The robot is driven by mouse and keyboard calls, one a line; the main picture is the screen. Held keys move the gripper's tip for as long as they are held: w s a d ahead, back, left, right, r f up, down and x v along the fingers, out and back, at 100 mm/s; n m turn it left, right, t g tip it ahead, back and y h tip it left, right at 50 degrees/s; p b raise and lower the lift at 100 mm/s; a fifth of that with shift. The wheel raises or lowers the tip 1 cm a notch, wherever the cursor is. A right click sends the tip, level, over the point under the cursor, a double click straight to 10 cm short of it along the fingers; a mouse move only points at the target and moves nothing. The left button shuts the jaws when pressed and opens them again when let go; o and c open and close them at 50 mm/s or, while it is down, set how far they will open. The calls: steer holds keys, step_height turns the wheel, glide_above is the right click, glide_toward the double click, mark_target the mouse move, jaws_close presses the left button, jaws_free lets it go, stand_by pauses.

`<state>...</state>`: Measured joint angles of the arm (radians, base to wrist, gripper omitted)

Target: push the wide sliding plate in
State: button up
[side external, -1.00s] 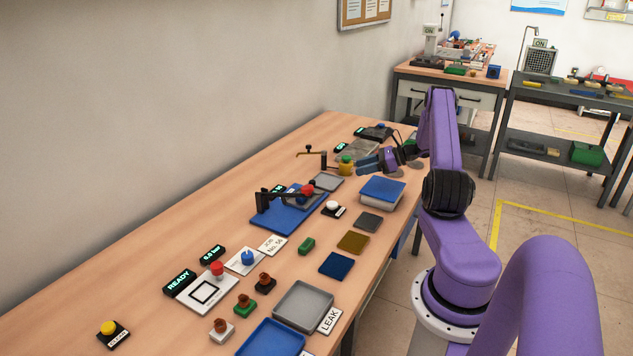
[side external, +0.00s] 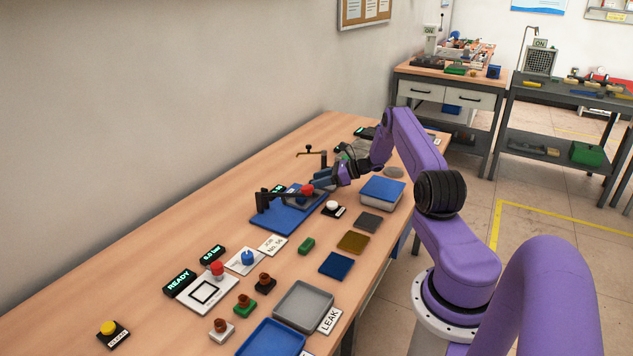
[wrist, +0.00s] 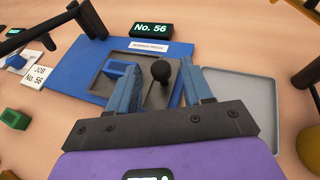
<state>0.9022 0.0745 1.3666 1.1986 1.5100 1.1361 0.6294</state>
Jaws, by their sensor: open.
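The wide sliding plate (wrist: 158,98) looks like a dark grey, shallow-rimmed plate on the blue press base (wrist: 78,70), which also shows in the side view (side external: 268,221). A blue block (wrist: 116,69) sits on its left part. A dark round knob (wrist: 160,71) stands up near its middle. My gripper (wrist: 163,80) is open, its blue fingers pointing down over the plate on either side of the knob; I cannot tell if they touch it. In the side view my gripper (side external: 317,180) is beside a red knob (side external: 307,189) and hides part of the plate.
A black frame arm (wrist: 88,18) stands at the base's left. A light grey tray (wrist: 242,95) lies to the right. A "No. 56" display (wrist: 150,30) is behind. A white button (side external: 332,206) and a blue-lidded box (side external: 382,190) stand nearby.

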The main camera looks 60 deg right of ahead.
mark_target(299, 206)
steer(key=shift+w+a+f, duration=0.25)
steer(key=shift+w, duration=0.4)
jaws_close()
steer(key=shift+a, duration=5.8)
jaws_free()
steer(key=shift+d, duration=0.1)
